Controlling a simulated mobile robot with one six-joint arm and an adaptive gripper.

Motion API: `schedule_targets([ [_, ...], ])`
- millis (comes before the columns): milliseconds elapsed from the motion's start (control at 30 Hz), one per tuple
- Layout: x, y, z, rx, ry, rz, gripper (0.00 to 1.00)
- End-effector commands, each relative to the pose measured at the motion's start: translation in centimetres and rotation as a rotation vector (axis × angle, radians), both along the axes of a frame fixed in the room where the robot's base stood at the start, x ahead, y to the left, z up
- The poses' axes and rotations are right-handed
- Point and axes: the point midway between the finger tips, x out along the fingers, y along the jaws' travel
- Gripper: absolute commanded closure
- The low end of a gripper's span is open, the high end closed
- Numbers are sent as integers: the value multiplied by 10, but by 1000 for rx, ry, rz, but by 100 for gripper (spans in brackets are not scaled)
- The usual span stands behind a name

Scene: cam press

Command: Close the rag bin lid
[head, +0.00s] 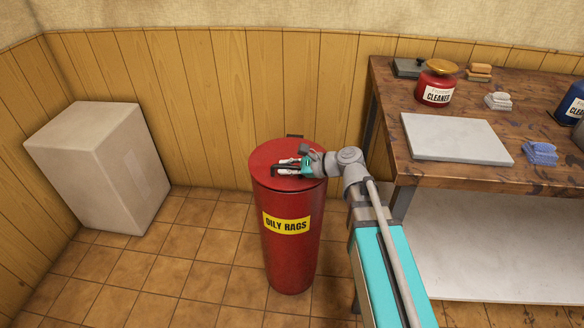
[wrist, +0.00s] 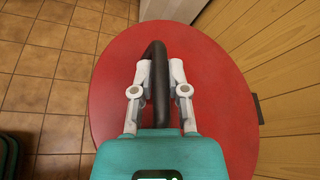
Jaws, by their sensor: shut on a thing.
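The red rag bin (head: 290,245) stands on the tiled floor with a yellow "OILY RAGS" label. Its round red lid (head: 268,156) lies flat across the top and looks down on the rim. The lid also fills the middle of the wrist view (wrist: 215,95). A black bar handle (wrist: 155,60) stands up from the lid. My gripper (head: 287,167) is over the lid, its two pale fingers (wrist: 160,75) on either side of the handle, shut on it. The gripper body hides part of the lid and the near end of the handle.
A wooden workbench (head: 440,185) stands close on the right, bearing a red cleaner tin (head: 437,88), a pale board (head: 455,138) and cloths. A pale box (head: 100,165) stands at the left wall. Wood panelling is behind the bin; floor is free to its left.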

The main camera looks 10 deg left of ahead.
Motion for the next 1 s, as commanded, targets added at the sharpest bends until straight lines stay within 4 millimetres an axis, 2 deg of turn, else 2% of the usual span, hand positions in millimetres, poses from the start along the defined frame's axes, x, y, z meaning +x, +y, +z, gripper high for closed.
schedule_targets([
  [133, 0, 0, -9, 4, 2, 2, 100],
  [300, 0, -2, -7, 4, 3, -2, 100],
  [333, 0, -3, -7, 4, 3, -2, 79],
  [500, 2, -5, -7, 2, 2, -7, 47],
  [1000, 3, -6, -8, 1, 2, -10, 46],
])
